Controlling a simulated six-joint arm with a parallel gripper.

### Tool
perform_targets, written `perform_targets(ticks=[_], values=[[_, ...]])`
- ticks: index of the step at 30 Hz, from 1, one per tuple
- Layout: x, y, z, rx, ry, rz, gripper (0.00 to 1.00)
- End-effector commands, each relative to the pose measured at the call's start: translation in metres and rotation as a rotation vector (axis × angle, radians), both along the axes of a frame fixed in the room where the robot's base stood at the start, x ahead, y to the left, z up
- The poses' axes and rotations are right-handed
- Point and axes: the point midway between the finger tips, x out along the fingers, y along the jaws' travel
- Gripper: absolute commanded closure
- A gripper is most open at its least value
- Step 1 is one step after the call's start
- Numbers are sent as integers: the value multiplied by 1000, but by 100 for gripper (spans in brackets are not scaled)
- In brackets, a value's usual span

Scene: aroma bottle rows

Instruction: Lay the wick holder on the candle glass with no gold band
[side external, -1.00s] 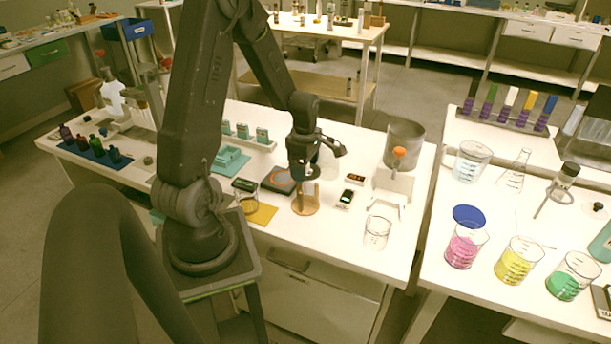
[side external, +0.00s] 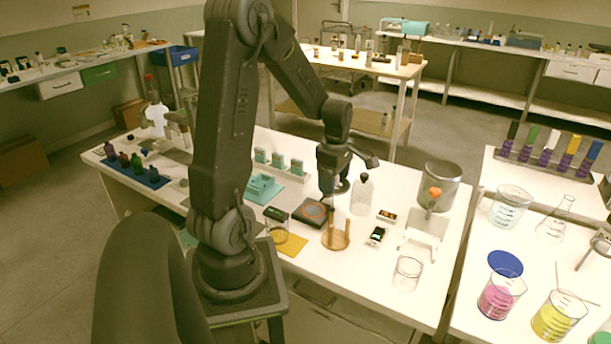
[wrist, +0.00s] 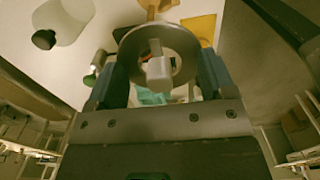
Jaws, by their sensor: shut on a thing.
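My gripper (wrist: 160,78) is shut on the wick holder, a grey metal disc (wrist: 172,34) with a pale block at its middle, held between the blue-grey finger pads. In the side view my gripper (side external: 334,200) is in the air above and behind a wooden stand (side external: 336,241), near the black scale. The wick holder is hard to make out there. One clear glass (side external: 407,275) stands at the front right of the bench. Another glass (side external: 277,230), with a dark part at its top, stands by the yellow mat. I cannot tell which glass has a gold band.
A black scale (side external: 304,217) stands left of the wooden stand. A clear bottle (side external: 362,197) is close behind my gripper on the right. A metal pot (side external: 440,177) stands on the right, with small boxes (side external: 377,236) before it.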

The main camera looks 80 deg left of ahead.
Motion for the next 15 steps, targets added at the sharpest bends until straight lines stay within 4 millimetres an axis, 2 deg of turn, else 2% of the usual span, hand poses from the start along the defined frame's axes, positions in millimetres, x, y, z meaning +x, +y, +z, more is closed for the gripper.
perform_targets(ticks=[1, 7, 12, 15], values=[[21, -17, -1, -1, 1, -15, 46], [82, -85, -2, 0, 0, -16, 46], [115, -144, -4, 0, 1, -11, 46], [125, -170, -5, 0, 1, -7, 46]])
